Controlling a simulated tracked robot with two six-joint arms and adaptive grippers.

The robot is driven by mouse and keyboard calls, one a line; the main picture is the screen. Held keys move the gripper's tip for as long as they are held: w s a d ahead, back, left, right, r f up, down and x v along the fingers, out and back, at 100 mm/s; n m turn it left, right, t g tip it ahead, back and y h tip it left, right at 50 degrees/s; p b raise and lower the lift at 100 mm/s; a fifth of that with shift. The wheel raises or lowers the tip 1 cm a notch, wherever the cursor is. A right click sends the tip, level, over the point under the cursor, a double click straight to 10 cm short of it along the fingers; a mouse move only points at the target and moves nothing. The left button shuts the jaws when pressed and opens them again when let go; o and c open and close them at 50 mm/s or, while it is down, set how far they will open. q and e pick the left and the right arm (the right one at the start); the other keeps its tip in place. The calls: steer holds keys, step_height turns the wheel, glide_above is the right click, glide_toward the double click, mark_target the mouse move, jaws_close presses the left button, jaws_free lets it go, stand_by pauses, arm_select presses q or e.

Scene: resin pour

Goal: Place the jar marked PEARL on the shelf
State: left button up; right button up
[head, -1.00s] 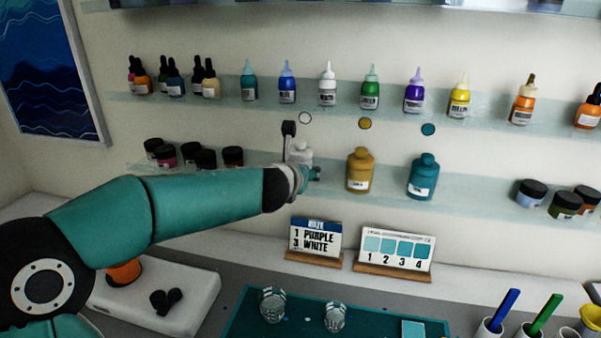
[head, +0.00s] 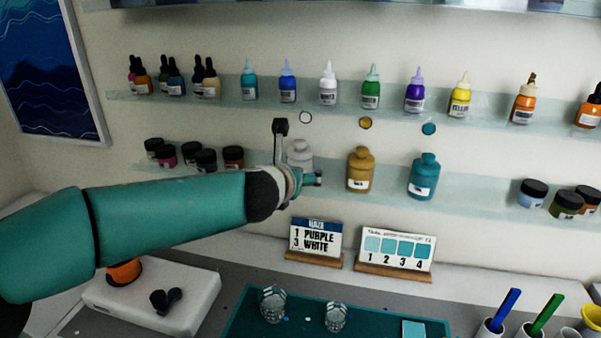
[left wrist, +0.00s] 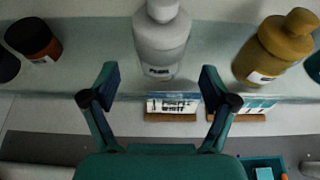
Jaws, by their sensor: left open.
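The white-grey PEARL jar (left wrist: 162,45) stands upright on the lower glass shelf (left wrist: 95,35), with its label facing out in the left wrist view. In the head view the jar (head: 300,155) is partly hidden behind my left gripper (head: 300,152). My left gripper is open in the left wrist view (left wrist: 155,85), its two fingers spread wide and apart from the jar, with nothing between them. The jar is just beyond the fingertips. My right gripper is not in view.
A gold jar (head: 360,171) and a teal jar (head: 423,178) stand to the right on the same shelf. Dark-lidded pots (head: 205,159) stand to the left. Dropper bottles line the upper shelf (head: 300,102). Two cards (head: 316,238) (head: 396,248) stand below on the counter.

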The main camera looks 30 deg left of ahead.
arm_select(q)
steer(key=v, duration=0.6)
steer(key=shift+s, duration=0.2)
steer(key=shift+d, duration=0.15)
